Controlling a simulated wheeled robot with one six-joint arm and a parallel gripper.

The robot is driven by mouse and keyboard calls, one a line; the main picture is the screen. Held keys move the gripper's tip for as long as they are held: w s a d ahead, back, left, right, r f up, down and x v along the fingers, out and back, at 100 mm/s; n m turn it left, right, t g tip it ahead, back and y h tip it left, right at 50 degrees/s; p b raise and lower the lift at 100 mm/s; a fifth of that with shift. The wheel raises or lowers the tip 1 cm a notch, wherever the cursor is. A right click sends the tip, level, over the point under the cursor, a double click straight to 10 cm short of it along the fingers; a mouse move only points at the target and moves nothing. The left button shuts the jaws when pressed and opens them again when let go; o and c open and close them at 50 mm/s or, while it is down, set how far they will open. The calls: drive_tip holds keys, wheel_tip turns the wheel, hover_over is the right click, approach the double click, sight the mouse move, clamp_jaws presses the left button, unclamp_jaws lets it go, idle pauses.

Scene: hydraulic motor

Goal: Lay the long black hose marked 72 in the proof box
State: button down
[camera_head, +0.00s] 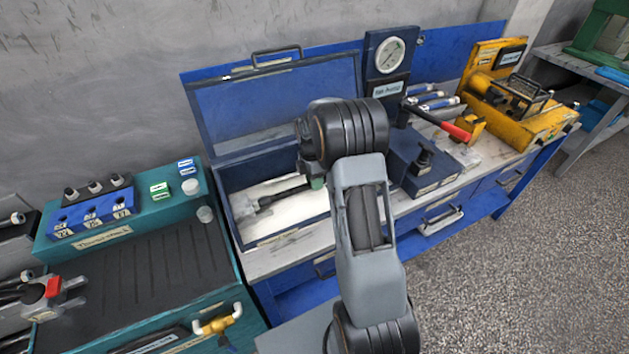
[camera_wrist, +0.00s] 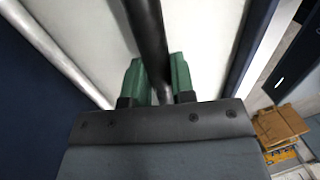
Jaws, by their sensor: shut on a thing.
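The proof box (camera_head: 228,228) is the blue box with its lid (camera_head: 270,100) standing open and a white floor inside. My gripper (camera_head: 317,183) is at the box's right part, mostly hidden behind my arm. In the wrist view, its green fingers (camera_wrist: 157,82) are shut on a black hose (camera_wrist: 150,35).
A gauge panel (camera_head: 388,65) and a red-handled lever (camera_head: 455,131) stand right of the box. A yellow machine (camera_head: 530,115) is farther right. At left is a teal bench (camera_head: 150,262) with a blue labelled block (camera_head: 92,212) and a red-marked tool (camera_head: 53,288).

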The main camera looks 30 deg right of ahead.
drive_tip(key=shift+f+b, duration=0.45)
drive_tip(key=shift+f, duration=0.3)
drive_tip(key=c, duration=0.9)
unclamp_jaws()
drive_tip(key=r, duration=0.4)
drive_tip(key=w+r, duration=0.1)
drive_tip(key=r, duration=0.4)
drive_tip(key=w+r, duration=0.1)
drive_tip(key=r, duration=0.3)
drive_tip(key=shift+w+r, duration=0.25)
drive_tip(key=shift+r, duration=0.1)
